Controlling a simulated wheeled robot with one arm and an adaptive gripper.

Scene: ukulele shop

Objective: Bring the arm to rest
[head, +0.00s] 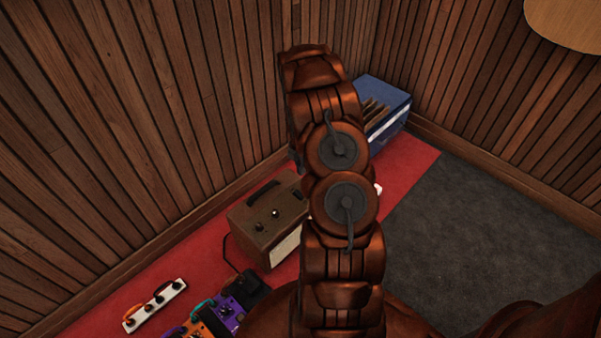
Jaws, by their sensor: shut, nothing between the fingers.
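My copper-coloured arm (340,190) rises through the middle of the head view, with two round joints with dark grey centres one above the other. Its upper end (312,68) stands in front of the wooden wall corner. I see no fingers, so my gripper is hidden or out of the frame. The arm covers part of what is behind it.
A brown amplifier (252,221) stands on the red carpet (115,305) left of the arm. A blue crate (398,117) sits in the corner behind. A white strip (152,306) and several pedals (228,312) lie lower left. Dark grey carpet (480,230) at right is clear.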

